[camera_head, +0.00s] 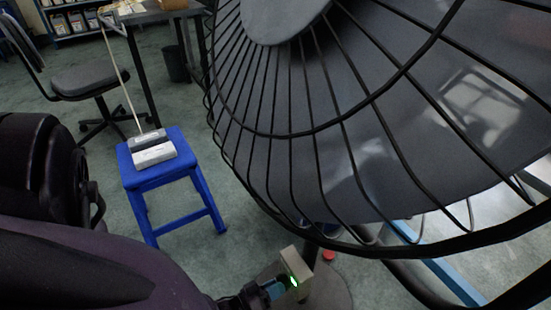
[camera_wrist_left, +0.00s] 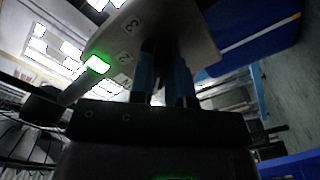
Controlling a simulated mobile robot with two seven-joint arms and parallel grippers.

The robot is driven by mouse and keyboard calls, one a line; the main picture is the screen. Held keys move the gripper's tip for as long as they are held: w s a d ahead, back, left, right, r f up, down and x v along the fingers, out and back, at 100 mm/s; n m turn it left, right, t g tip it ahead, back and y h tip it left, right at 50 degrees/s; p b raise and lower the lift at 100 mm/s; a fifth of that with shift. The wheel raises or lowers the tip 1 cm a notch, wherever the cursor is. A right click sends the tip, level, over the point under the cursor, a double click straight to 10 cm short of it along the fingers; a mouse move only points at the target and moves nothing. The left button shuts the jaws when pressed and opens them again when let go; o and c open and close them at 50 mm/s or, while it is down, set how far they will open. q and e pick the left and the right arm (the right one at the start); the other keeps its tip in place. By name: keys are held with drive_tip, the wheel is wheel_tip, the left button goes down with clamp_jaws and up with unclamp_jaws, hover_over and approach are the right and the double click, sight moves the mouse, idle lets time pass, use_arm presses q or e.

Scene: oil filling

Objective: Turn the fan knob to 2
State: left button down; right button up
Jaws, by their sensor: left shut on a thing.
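The big black caged fan (camera_head: 350,120) fills the right of the head view. Its pale control box (camera_head: 299,268) sits below the cage, with a small green light lit on its face. In the left wrist view the box's panel (camera_wrist_left: 190,35) shows the marks 3 and 2 and a bright green light (camera_wrist_left: 97,64) to the left of the 2. My left gripper (camera_head: 276,290) is at the box, its blue-lined fingers (camera_wrist_left: 165,82) pointing at the panel. It is shut on the fan knob, which is mostly hidden between the fingers. My right gripper is not in view.
A blue stool (camera_head: 152,178) with a grey and white block (camera_head: 153,150) on it stands left of the fan. A black office chair (camera_head: 85,80) and a desk (camera_head: 160,12) are behind. The fan cage hangs close above my left gripper.

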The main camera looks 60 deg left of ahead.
use_arm(q)
drive_tip(key=m, duration=1.4)
drive_tip(key=shift+a+f, duration=0.1)
drive_tip(key=shift+a, duration=0.1)
idle(0.5)
drive_tip(key=c, duration=1.1)
unclamp_jaws()
drive_tip(key=shift+s, duration=0.15)
drive_tip(key=s, duration=0.7)
drive_tip(key=s+p, duration=0.1)
drive_tip(key=s, duration=0.2)
drive_tip(key=shift+s+a, duration=0.3)
drive_tip(key=shift+a, duration=0.1)
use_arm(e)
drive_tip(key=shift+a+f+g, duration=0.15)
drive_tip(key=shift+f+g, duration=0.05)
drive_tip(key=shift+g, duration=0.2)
